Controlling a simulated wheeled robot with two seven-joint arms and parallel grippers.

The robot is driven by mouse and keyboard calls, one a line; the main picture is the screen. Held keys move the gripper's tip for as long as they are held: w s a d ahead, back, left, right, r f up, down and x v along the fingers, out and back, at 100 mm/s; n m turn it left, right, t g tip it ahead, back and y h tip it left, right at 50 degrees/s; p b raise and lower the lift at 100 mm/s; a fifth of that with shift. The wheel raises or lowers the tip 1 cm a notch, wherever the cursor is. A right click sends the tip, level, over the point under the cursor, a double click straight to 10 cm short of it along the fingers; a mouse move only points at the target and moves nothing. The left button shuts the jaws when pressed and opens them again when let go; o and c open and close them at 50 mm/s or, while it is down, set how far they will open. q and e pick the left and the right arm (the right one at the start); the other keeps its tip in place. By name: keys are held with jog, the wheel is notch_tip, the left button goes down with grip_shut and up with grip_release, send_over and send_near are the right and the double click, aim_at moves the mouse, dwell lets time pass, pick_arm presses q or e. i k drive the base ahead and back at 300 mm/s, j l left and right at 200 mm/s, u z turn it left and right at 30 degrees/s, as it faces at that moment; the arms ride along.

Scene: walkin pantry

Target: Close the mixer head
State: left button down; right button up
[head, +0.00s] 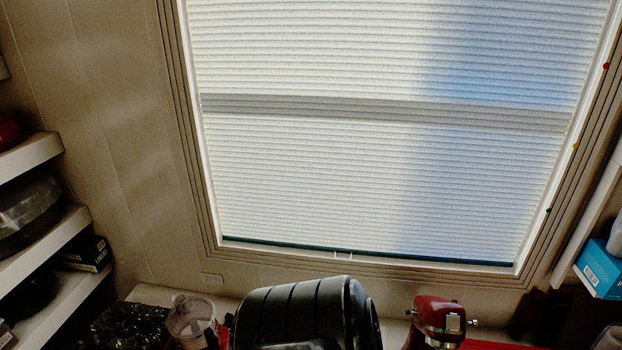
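A red stand mixer (438,312) with a silver end and a small knob on its side shows at the bottom edge, right of the middle, below the window. Only its upper part is in view. Its lower part and any bowl are cut off by the picture's edge, and I cannot tell how far its head is tilted. Neither of my grippers can be made out in the head view.
A black ribbed shape fills the bottom middle, left of the mixer; I cannot tell whether it is mine. A clear container (192,318) stands on the counter (150,294). White shelves (45,255) are at left; a blue box (600,268) is at right.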

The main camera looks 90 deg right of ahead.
aim_at(430, 317)
jog(key=z, duration=3.7)
